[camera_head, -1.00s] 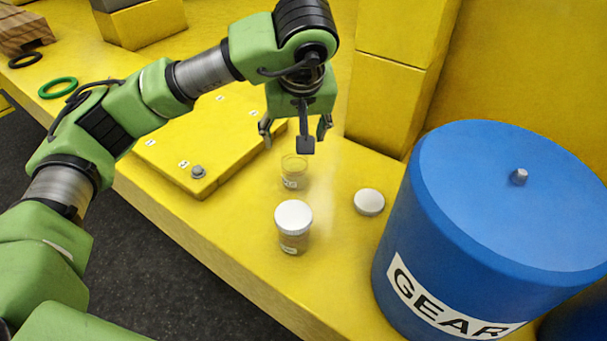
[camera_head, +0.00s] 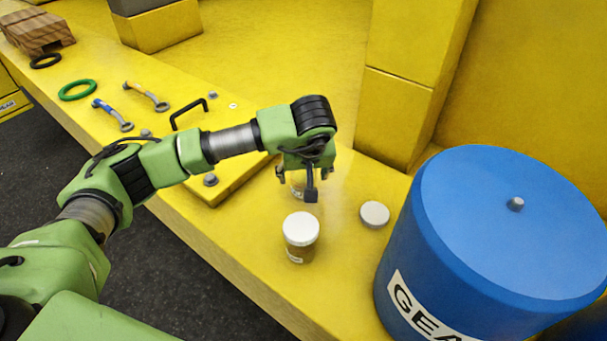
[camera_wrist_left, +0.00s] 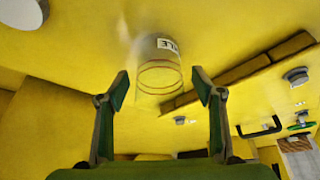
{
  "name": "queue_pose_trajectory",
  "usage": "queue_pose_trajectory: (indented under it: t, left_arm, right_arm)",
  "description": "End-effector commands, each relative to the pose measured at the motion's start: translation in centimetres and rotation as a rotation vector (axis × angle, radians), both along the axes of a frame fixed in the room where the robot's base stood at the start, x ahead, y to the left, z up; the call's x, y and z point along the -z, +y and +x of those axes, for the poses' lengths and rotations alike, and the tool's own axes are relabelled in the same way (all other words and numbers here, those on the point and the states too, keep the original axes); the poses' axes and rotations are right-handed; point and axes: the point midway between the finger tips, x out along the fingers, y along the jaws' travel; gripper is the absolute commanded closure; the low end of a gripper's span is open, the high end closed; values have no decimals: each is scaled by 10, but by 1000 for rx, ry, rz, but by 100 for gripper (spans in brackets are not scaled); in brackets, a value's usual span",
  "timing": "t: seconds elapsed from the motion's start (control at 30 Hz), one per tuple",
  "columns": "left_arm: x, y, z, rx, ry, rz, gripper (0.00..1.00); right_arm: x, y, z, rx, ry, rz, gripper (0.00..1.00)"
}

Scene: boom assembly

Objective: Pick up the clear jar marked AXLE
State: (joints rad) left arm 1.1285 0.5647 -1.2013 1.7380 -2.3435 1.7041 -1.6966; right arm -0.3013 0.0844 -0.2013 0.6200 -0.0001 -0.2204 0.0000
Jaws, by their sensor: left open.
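A clear open jar (camera_head: 297,187) stands on the yellow bench, mostly hidden behind my left gripper (camera_head: 305,178). In the left wrist view the jar (camera_wrist_left: 160,76) shows its round rim and a white label, only partly readable. My left gripper (camera_wrist_left: 161,82) is open, with its fingers apart on either side of the jar's rim in that view. I cannot tell whether they touch it. A second jar (camera_head: 299,244) with a white lid and brown contents stands in front of it, its label too small to read. My right gripper is not in view.
A loose white lid (camera_head: 374,214) lies right of the jars. A big blue drum (camera_head: 500,230) marked GEAR stands at the right. A raised yellow plate (camera_head: 235,179), black handle (camera_head: 188,113), wrenches (camera_head: 146,96) and green ring (camera_head: 77,90) lie to the left. Yellow blocks (camera_head: 395,110) stand behind.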

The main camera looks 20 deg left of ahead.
Motion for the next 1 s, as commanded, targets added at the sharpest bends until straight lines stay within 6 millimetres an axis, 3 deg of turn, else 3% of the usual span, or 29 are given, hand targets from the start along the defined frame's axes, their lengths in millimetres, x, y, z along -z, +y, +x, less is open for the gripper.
queue_pose_trajectory:
  t: [0.13,0.37,0.57,1.0]
  left_arm:
    - [12,2,5,-1,1,-1,39]
    - [15,2,7,0,-2,0,39]
    - [15,3,6,0,-1,0,84]
    - [10,3,7,0,-5,0,84]
  right_arm:
    - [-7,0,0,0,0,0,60]
    - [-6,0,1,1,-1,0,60]
    - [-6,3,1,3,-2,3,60]
    - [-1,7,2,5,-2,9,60]
